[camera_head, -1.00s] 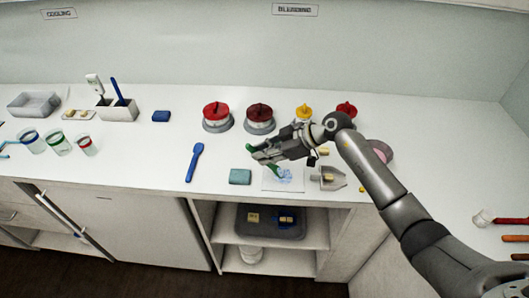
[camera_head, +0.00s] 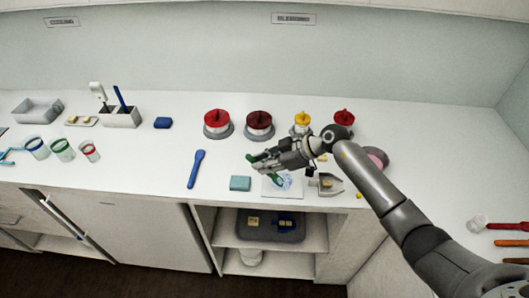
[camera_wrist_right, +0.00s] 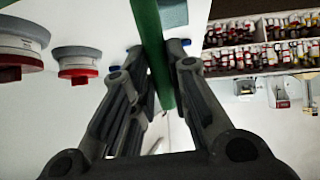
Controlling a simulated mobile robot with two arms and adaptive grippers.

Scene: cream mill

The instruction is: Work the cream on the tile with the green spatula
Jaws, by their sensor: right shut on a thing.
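My right gripper (camera_head: 262,164) is shut on the green spatula (camera_head: 249,157). In the right wrist view the spatula's green handle (camera_wrist_right: 152,45) runs between the two fingers (camera_wrist_right: 160,50). The white tile (camera_head: 271,191) lies on the counter below the gripper. Blue-tinted cream (camera_head: 285,181) is smeared on the tile. The spatula's lower end is beside or over the cream; I cannot tell if it touches. My left gripper is not in view.
A teal block (camera_head: 240,183) and a blue spatula (camera_head: 196,169) lie left of the tile. Red-lidded pots (camera_head: 217,122) and a yellow-topped one (camera_head: 302,120) stand behind. The counter's front edge is close to the tile.

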